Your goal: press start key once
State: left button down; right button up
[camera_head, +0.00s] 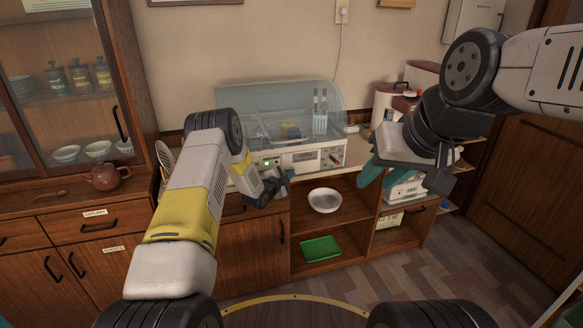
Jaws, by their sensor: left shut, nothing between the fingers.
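The dish dryer (300,159) stands on the counter with a clear cover over a rack of dishes. Its white front panel has a small lit green spot (267,162) at the left and knobs at the right. The start key is too small to make out. My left gripper (276,186) is shut and empty, low in front of the panel's left part, and my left arm hides the dryer's left end. Whether it touches the panel cannot be told. My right gripper (397,178) hangs to the right of the dryer, away from its panel; its finger opening is unclear.
A white bowl (325,200) sits on the shelf below the dryer, with a green tray (320,248) lower down. A teapot (107,177) stands on the left cabinet. A white-and-red appliance (388,100) stands behind my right gripper. The panel's right half is unobstructed.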

pick_arm(q)
jog(key=shift+s, duration=0.1)
jog(key=shift+s+d, duration=0.2)
jog(key=shift+s, duration=0.35)
jog(key=shift+s+d, duration=0.15)
jog(key=shift+s, duration=0.4)
jog(key=shift+s+d, duration=0.25)
jog(key=shift+s, duration=0.55)
jog(key=shift+s+d, duration=0.3)
jog(key=shift+s, duration=0.45)
jog(key=shift+s+d, duration=0.25)
jog(key=shift+s, duration=0.55)
